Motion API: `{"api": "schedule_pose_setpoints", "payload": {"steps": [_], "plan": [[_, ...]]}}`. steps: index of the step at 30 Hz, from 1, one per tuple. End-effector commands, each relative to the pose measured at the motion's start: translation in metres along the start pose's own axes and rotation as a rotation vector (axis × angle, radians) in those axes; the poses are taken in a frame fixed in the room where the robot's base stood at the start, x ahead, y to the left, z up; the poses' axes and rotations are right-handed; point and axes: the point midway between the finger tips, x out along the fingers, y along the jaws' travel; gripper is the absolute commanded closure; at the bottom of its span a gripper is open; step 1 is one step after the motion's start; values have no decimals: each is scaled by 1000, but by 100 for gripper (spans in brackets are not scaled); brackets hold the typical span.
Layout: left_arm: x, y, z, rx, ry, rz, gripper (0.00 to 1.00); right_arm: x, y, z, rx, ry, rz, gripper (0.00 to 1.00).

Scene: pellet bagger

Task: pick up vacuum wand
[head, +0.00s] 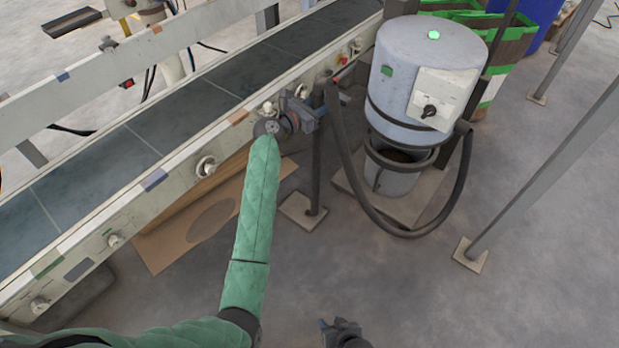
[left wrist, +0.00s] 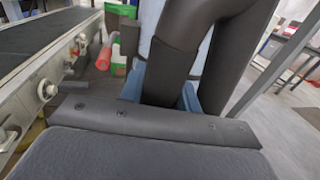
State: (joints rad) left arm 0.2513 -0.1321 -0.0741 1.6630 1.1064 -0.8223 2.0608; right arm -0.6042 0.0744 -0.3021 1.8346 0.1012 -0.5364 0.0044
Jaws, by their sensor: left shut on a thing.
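The vacuum wand (left wrist: 178,60) is a thick black tube that fills the middle of the left wrist view. My left gripper (head: 312,112) is shut on it, with blue fingers on either side of the tube. In the head view the gripper is beside the conveyor's near rail, left of the grey vacuum drum (head: 425,60). A black hose (head: 365,200) loops from near the gripper round the front of the drum. My right gripper (head: 342,330) is low at the bottom edge, apart from everything; its jaw opening is unclear.
The conveyor (head: 130,150) runs diagonally along the left, with knobs on its near rail. A flat cardboard piece (head: 165,245) lies under its edge. A grey post (head: 545,160) stands on the right. Green and brown bags (head: 510,50) are behind the drum. The floor at front right is clear.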

Motion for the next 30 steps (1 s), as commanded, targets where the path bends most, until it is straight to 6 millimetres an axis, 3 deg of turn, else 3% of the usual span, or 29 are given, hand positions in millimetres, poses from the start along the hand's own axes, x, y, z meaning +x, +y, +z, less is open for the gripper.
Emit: {"api": "schedule_pose_setpoints", "payload": {"steps": [7,21,30], "plan": [[0,0,17,1,-3,0,95,-3,0,-3,-1,0,1,60],[0,0,90,2,-3,0,95,-15,-3,-15,-3,1,0,60],[0,0,101,1,-1,1,95,-15,-3,-15,-3,-1,-1,60]]}}
